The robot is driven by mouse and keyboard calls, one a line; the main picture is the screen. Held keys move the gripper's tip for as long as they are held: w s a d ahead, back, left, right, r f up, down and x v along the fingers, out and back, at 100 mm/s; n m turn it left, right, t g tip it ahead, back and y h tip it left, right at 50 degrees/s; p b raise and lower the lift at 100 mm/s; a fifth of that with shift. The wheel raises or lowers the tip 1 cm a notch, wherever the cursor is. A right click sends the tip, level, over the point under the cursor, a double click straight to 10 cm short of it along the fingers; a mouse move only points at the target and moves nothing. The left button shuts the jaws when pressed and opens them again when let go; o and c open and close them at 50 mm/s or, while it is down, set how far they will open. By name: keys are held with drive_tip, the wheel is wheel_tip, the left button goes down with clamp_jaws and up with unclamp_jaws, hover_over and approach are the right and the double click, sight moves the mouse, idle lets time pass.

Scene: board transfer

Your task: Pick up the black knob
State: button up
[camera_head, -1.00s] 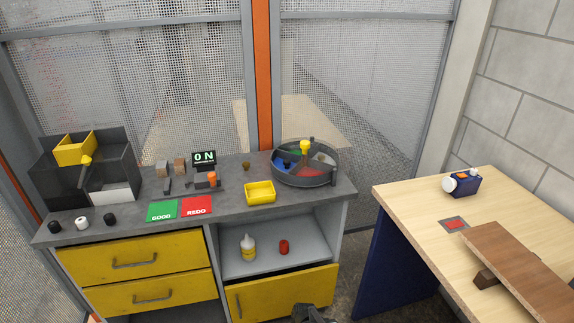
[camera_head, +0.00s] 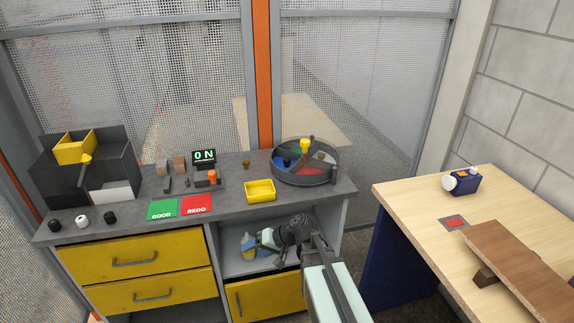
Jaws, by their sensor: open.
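One black knob (camera_head: 54,225) stands at the left front of the grey bench top, with a white knob (camera_head: 82,220) beside it. Another black knob (camera_head: 110,218) stands just right of the white one. A small dark object (camera_head: 287,162) in the round divided tray (camera_head: 306,176) may be another knob; it is too small to tell. My gripper (camera_head: 263,238) is open, in front of the open shelf below the bench top, pointing left. It is well to the right of the knobs on the bench. It partly covers a bottle (camera_head: 247,244) on the shelf.
A yellow bin (camera_head: 260,191), a green GOOD pad (camera_head: 162,209), a red REDO pad (camera_head: 197,206) and an ON display (camera_head: 204,158) are on the bench. A dark box (camera_head: 112,165) stands back left. A wooden table (camera_head: 405,193) is at right.

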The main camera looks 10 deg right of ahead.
drive_tip(key=w+a+r+n+t+y, duration=0.15)
drive_tip(key=w+r, duration=0.35)
drive_tip(key=r, duration=0.7)
drive_tip(key=w+a+r+n+t+y, duration=0.1)
drive_tip(key=w+a+r+t+y, duration=0.3)
drive_tip(key=r, duration=0.8)
drive_tip(key=w+a+r+n+g+h, duration=0.1)
drive_tip(key=w+r, duration=0.6)
drive_tip(key=r, duration=0.5)
drive_tip(key=m+g+h, duration=0.9)
drive_tip(key=m+h, duration=0.4)
drive_tip(key=m, duration=1.1)
hover_over(286, 159)
wheel_tip(286, 159, down, 8)
drive_tip(key=f, duration=0.7)
drive_tip(key=shift+s+d+f, duration=0.2)
drive_tip(key=shift+f, duration=0.15)
drive_tip(key=shift+w+a+f, duration=0.1)
drive_tip(key=shift+f, duration=1.45)
drive_tip(key=shift+w+a+f, duration=0.1)
drive_tip(key=shift+f, duration=1.45)
